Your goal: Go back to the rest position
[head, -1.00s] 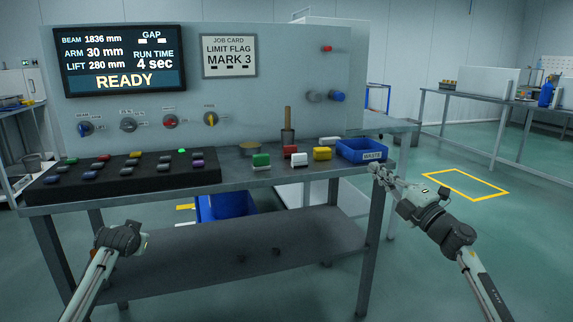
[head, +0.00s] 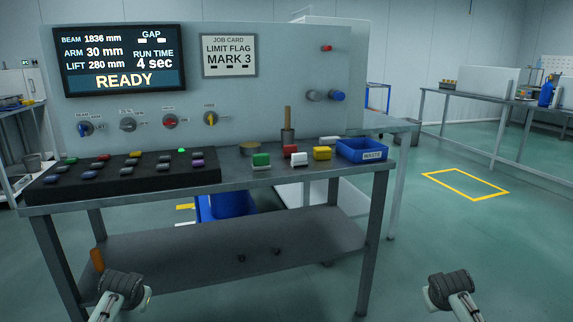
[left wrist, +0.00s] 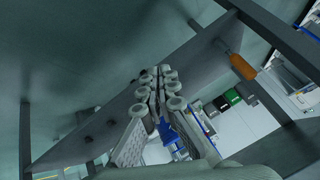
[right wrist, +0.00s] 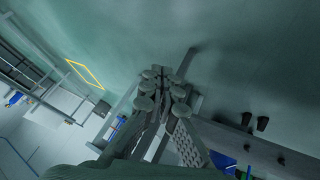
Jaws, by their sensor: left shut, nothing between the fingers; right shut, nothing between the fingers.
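My left arm's end shows low at the left in the head view, in front of the bench; its fingers are hidden there. In the left wrist view my left gripper (left wrist: 158,75) is shut and empty. My right arm's end shows low at the right of the bench in the head view, over the floor. In the right wrist view my right gripper (right wrist: 156,75) is shut and empty. Neither gripper touches the bench or anything on it.
A lower shelf (head: 220,245) runs beneath. An orange handle (head: 97,259) shows near my left arm. Floor at the right is clear, with a yellow outline (head: 465,184).

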